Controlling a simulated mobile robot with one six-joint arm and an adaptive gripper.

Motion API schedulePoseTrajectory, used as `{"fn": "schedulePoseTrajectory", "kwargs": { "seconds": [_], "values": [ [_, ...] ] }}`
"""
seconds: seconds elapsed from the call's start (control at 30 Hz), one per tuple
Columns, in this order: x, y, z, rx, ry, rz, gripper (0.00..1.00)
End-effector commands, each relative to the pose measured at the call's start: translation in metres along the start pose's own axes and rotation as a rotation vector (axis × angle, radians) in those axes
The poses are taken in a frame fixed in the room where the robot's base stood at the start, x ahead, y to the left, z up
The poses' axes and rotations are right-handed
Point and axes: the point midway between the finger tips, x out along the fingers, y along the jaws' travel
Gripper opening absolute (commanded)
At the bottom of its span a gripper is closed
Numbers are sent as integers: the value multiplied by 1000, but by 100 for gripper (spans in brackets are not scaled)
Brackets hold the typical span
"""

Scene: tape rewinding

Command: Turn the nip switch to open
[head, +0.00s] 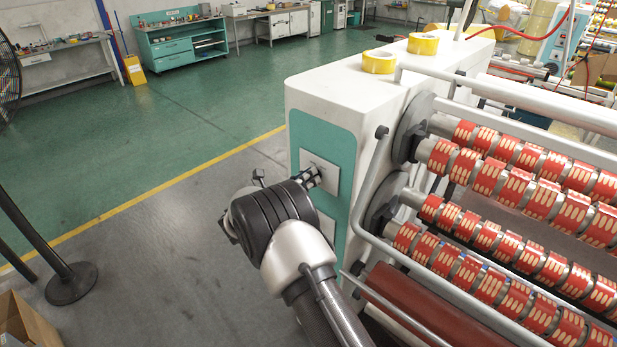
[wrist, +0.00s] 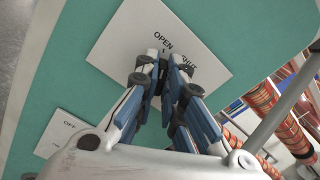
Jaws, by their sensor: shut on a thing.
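The nip switch plate (head: 327,163) is a pale square on the teal end panel of the white machine. In the wrist view the plate (wrist: 125,30) carries the printed words OPEN and SHUT, and it looks tilted. My gripper (head: 315,174) reaches the plate from the left in the head view. In the wrist view my gripper (wrist: 163,72) has its blue and grey fingers close together at the plate's middle, below the lettering, shut on the nip switch. The fingers hide the switch knob, so I cannot read which way it points.
Rollers with red tape (head: 500,180) and a bent grey rail (head: 366,200) lie right of the panel. Two yellow tape rolls (head: 378,62) rest on top. A black post base (head: 71,284) stands left; floor between is clear.

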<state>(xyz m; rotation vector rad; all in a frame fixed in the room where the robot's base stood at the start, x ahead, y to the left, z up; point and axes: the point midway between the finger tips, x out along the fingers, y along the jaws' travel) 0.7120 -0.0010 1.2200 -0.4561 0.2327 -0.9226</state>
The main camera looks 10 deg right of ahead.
Motion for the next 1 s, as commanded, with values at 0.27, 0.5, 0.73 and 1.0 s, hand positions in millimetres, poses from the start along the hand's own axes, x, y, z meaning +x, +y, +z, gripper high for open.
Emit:
{"fn": "schedulePoseTrajectory", "kwargs": {
  "seconds": [0.27, 0.5, 0.73, 1.0],
  "values": [
    [0, 0, 0, -44, -1, 0, 0],
    [0, 0, 0, -47, -1, 0, 0],
    [0, 0, 0, -46, -1, 0, 16],
    [0, 0, 0, -45, 0, 0, 29]
  ]
}}
